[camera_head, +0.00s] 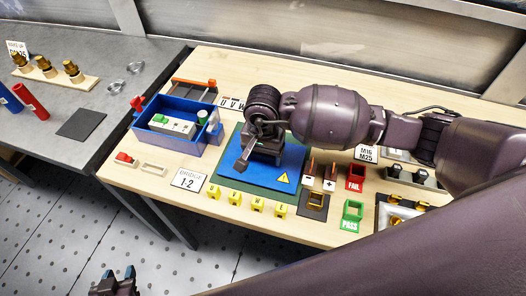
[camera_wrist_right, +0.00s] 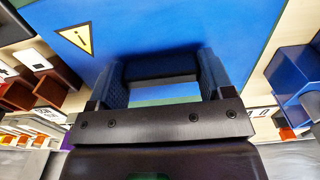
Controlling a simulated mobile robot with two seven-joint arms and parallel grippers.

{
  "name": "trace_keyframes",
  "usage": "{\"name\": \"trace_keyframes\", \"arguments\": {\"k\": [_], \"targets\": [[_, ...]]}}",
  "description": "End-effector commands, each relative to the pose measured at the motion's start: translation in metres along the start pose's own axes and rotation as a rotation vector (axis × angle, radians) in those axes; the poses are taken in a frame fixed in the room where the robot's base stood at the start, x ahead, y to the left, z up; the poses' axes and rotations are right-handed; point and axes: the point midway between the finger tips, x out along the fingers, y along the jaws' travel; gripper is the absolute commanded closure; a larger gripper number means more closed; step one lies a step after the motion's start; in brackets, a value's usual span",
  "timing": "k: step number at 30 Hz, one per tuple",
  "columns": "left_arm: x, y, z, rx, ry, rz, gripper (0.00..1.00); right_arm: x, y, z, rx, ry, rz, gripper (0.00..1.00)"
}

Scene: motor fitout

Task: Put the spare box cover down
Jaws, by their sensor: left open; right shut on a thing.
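The spare box cover (camera_head: 283,166) is a flat blue plate with a yellow warning triangle, over the green mat (camera_head: 230,160) mid-bench. It fills much of the right wrist view (camera_wrist_right: 200,25). My right gripper (camera_head: 263,158) is above the cover's middle. In the right wrist view its fingers (camera_wrist_right: 162,78) are on either side of a dark blue bar on the cover, which looks like its handle. The cover looks flat; I cannot tell whether it touches the mat. My left gripper (camera_head: 117,282) is open and empty, low at the left, off the bench.
A blue open box (camera_head: 148,146) with parts inside stands left of the mat. Several yellow tags (camera_head: 237,199) line the front edge, beside a "BRIDGE 1-2" card (camera_head: 188,180). Red FAIL (camera_head: 355,180) and green PASS (camera_head: 352,212) bins stand to the right. A grey bench (camera_head: 80,75) is at the left.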

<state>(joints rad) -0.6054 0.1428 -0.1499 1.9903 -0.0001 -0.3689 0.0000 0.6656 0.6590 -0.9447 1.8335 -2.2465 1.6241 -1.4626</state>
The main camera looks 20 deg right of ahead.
Motion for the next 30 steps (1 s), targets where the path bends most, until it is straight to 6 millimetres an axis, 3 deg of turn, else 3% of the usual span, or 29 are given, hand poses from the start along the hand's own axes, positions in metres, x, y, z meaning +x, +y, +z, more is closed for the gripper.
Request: {"name": "trace_keyframes", "arguments": {"k": [10, 11, 15, 25, 30], "targets": [[0.004, 0.001, -0.001, 0.001, 0.006, 0.002, 0.57, 0.002, 0.0, 0.0, -0.001, 0.001, -0.001, 0.63], [0.004, 0.001, -0.001, 0.001, 0.006, 0.002, 0.57, 0.003, 0.0, 0.0, -0.001, 0.001, 0.0, 0.23], [0.004, 0.001, -0.002, 0.001, 0.007, 0.002, 0.57, 0.002, 0.0, 0.0, 0.0, 0.001, -0.001, 0.01], [0.002, 0.001, -0.004, 0.001, 0.008, 0.001, 0.57, -0.001, 0.0, 0.0, 0.0, 0.001, -0.001, 0.0], [0.001, 0.0, -0.003, 0.0, 0.005, 0.001, 0.57, -0.019, -0.001, -0.001, -0.001, 0.004, -0.003, 0.0]]}}
